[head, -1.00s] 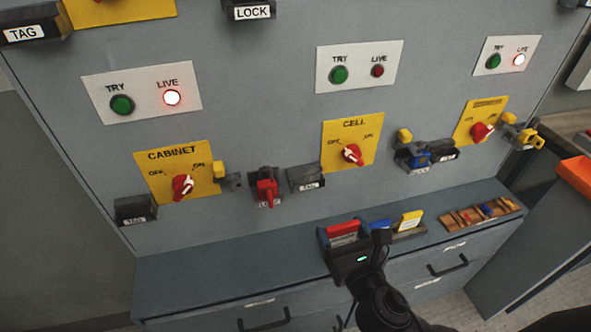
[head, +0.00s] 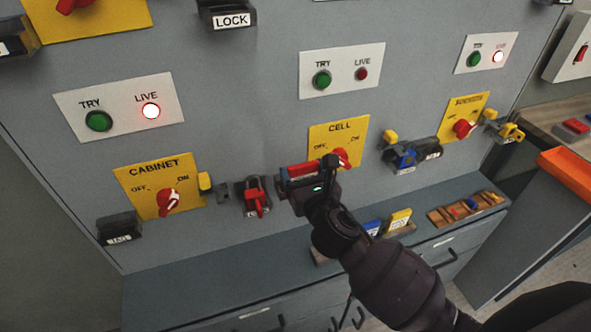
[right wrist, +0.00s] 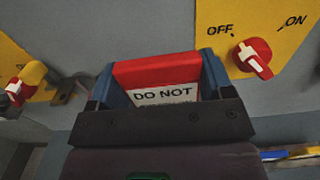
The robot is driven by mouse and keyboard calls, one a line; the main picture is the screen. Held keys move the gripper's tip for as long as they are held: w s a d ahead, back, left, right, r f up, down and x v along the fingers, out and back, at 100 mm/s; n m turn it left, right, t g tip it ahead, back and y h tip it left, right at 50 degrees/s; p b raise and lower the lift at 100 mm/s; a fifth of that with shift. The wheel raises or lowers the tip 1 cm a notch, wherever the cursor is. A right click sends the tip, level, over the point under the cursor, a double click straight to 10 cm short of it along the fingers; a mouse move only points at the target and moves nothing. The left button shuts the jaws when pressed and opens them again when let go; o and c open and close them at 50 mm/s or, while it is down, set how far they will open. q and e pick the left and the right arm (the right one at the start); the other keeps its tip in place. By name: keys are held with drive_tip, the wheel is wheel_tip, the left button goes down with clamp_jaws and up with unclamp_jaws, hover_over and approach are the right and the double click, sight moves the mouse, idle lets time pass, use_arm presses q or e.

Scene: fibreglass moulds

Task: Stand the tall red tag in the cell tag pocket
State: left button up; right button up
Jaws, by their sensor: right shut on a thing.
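The tall red tag (head: 302,169) is held upright in my right gripper (head: 308,172), in front of the panel just below and left of the yellow CELL plate (head: 325,131). In the right wrist view the tag (right wrist: 155,72) has a red top and a white face reading "DO NOT". My gripper's blue-lined fingers (right wrist: 160,85) close on its two sides. The cell tag pocket is hidden behind the tag and gripper in the head view. I cannot tell whether the tag touches it. My left gripper is out of view.
A red lock in its holder (head: 254,197) sits just left of my gripper. The CELL switch (head: 341,158) is close on the right. Blue and yellow tags (head: 399,220) stand on the ledge below, beside a wooden tray (head: 437,219). The ledge's left part is clear.

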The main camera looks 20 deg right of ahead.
sight(290, 161)
drive_tip(key=w, duration=0.4)
drive_tip(key=shift+w+a, duration=0.1)
drive_tip(key=shift+w, duration=0.25)
drive_tip(key=shift+f+b, duration=0.65)
drive_tip(key=shift+f, duration=1.25)
drive_tip(key=shift+r, duration=0.1)
drive_tip(key=o, duration=0.9)
